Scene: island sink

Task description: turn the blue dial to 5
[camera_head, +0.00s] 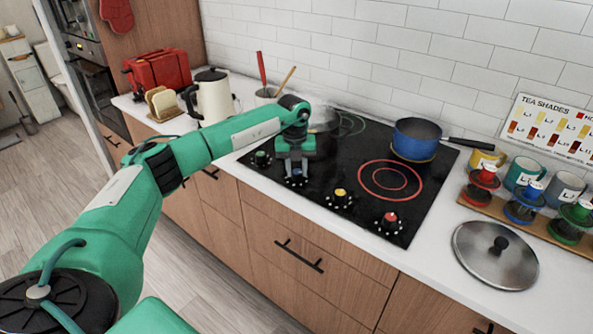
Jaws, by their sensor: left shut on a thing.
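The blue dial (297,181) is on the front edge of the black cooktop (320,186), second from the left in a row of coloured dials. My left gripper (296,175) reaches down over it from above, shut on the dial with a finger at either side. The fingers hide much of the dial, and its number marks are too small to read. My right gripper is not in view.
A green dial (262,158) sits left of the blue one; yellow (340,194) and red (390,219) dials sit right. A blue pot (416,139) stands on a back burner. A red-glowing burner ring (390,180) lies nearby. A lid (494,258) lies on the right counter.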

